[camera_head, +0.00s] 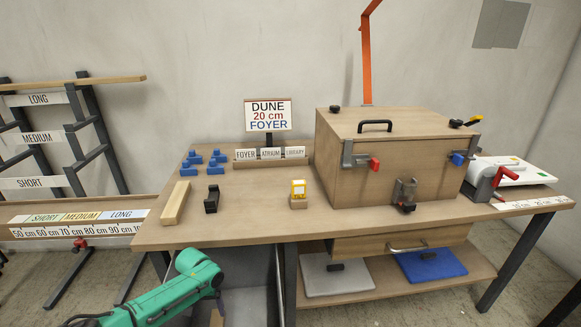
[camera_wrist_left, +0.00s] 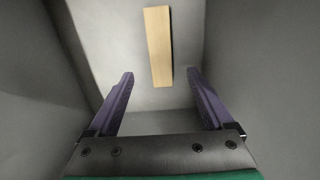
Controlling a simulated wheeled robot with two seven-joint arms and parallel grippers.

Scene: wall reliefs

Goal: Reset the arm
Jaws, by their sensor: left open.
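My left arm (camera_head: 175,292) is green and comes in at the lower left of the head view, in front of the workbench; its fingers do not show clearly there. In the left wrist view my left gripper (camera_wrist_left: 161,75) is open, its two purple fingers wide apart with nothing held between them. Beyond the fingertips a pale wooden bar (camera_wrist_left: 158,45) lies on a grey surface between grey walls, apart from the fingers as far as I can tell. My right gripper is in neither view.
The workbench (camera_head: 245,205) carries a wooden box (camera_head: 345,165) with clamps, a wooden bar (camera_head: 175,202), several blue pieces (camera_head: 217,157), a black holder (camera_head: 212,198), a yellow-topped block (camera_head: 298,193) and a sign (camera_head: 268,115). A rack (camera_head: 75,140) stands at left. A grey bin (camera_head: 247,300) sits below the bench edge.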

